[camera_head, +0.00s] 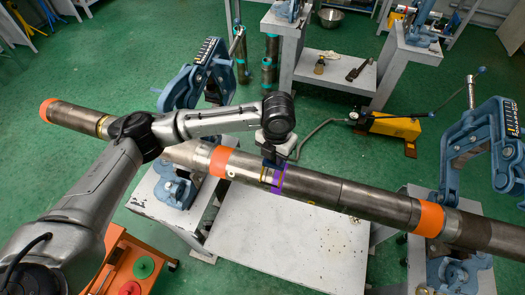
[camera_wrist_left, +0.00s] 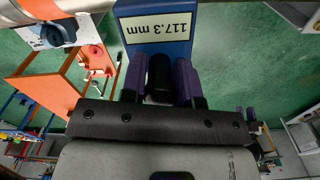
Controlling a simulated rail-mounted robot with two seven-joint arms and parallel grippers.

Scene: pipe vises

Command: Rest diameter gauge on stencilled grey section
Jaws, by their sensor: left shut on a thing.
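My left gripper (camera_head: 272,154) hangs over the middle of the long pipe, just behind the purple and yellow bands. In the left wrist view my left gripper (camera_wrist_left: 174,85) has its purple fingers shut on the diameter gauge (camera_wrist_left: 155,50), a blue body whose upside-down display reads 117.3 mm. In the head view the gauge (camera_head: 272,161) is mostly hidden under my wrist; I cannot tell whether it touches the pipe. The grey pipe section (camera_head: 320,190) lies between two orange bands; I cannot make out any stencil lettering. My right gripper is not in view.
Blue pipe vises (camera_head: 205,75) and (camera_head: 485,150) stand left and right along the pipe. A pale table (camera_head: 290,245) lies below it. A yellow pump (camera_head: 395,125) with a lever stands behind on the green floor. An orange cart (camera_head: 130,265) is at lower left.

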